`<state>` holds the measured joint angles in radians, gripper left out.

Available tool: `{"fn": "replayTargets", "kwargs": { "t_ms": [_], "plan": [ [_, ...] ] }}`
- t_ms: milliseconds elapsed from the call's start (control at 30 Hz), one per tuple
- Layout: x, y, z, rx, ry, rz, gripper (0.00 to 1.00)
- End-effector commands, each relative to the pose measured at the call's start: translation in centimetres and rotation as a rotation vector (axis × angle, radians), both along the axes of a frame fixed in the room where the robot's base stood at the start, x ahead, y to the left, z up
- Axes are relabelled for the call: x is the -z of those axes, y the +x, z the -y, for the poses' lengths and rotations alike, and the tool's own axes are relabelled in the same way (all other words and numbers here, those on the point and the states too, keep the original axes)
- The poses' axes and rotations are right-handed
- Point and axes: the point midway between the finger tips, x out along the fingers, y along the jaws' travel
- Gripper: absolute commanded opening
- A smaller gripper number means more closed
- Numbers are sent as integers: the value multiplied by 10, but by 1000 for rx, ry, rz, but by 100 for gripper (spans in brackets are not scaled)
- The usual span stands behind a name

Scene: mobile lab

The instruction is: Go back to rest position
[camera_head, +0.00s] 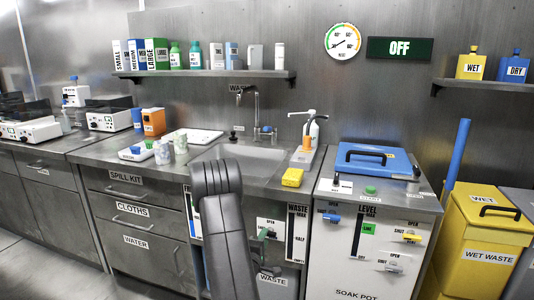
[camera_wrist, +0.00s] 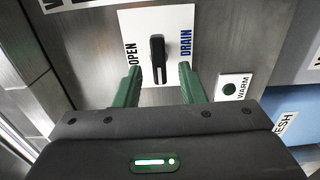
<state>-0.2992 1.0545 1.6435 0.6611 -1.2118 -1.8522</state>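My gripper (camera_wrist: 158,70) shows in the wrist view with its two green fingers apart. It is open and empty. A black drain knob (camera_wrist: 157,48) stands between the fingertips in the picture, upright on a white plate marked OPEN and DRAIN (camera_wrist: 182,16). Gaps show on both sides of the knob, and neither finger appears to touch it. How far the fingertips are from the panel is hard to tell. In the head view my arm rises in front of the sink cabinet and mostly hides my gripper; a bit of green finger (camera_head: 264,233) shows beside it.
The counter with the sink (camera_head: 262,162) is just beyond my arm. A yellow sponge (camera_head: 292,178) lies near its front edge. The soak pot (camera_head: 340,250) and yellow wet waste bin (camera_head: 482,240) stand to the right. Open floor (camera_head: 40,265) shows at the lower left.

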Motion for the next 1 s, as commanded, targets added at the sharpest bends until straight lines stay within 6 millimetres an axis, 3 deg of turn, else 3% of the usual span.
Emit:
{"fn": "replayTargets", "kwargs": {
  "t_ms": [567,1000],
  "plan": [
    [0,-110,-37,-5,-3,-4,36],
    [0,-28,-7,4,1,4,36]
  ]
}}
